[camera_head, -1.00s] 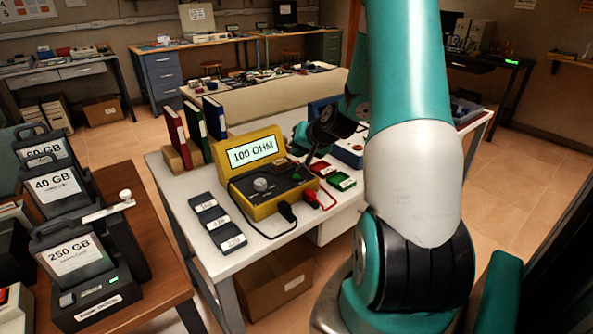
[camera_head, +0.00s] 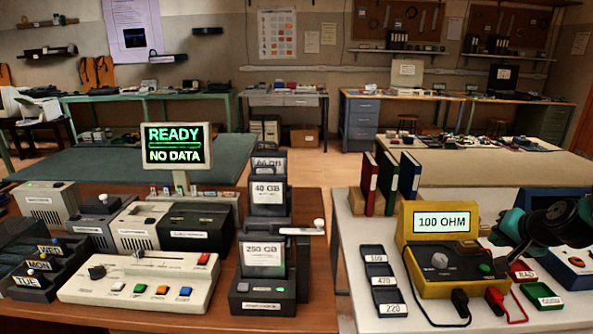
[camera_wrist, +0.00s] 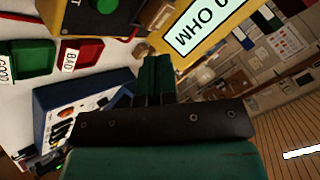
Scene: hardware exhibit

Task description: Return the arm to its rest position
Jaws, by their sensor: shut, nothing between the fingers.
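My gripper (camera_wrist: 157,72) is shut and empty in the wrist view, its green fingers together. In the head view my dark and teal arm end shows at the right edge, above the white table (camera_head: 350,240) and right of the yellow meter (camera_head: 455,285). The meter's display reads 100 OHM, and its upper part also shows close beyond the fingers in the wrist view (camera_wrist: 195,32). The rest of my arm is out of the head view.
A red BAD tray (camera_head: 522,271) and green tray (camera_head: 541,295) lie right of the meter. The blue box (camera_head: 577,262) is partly behind my arm. Several black trays (camera_head: 380,278) lie left of it. Binders (camera_head: 388,183) stand behind. A brown table (camera_head: 318,262) holds drives and a console.

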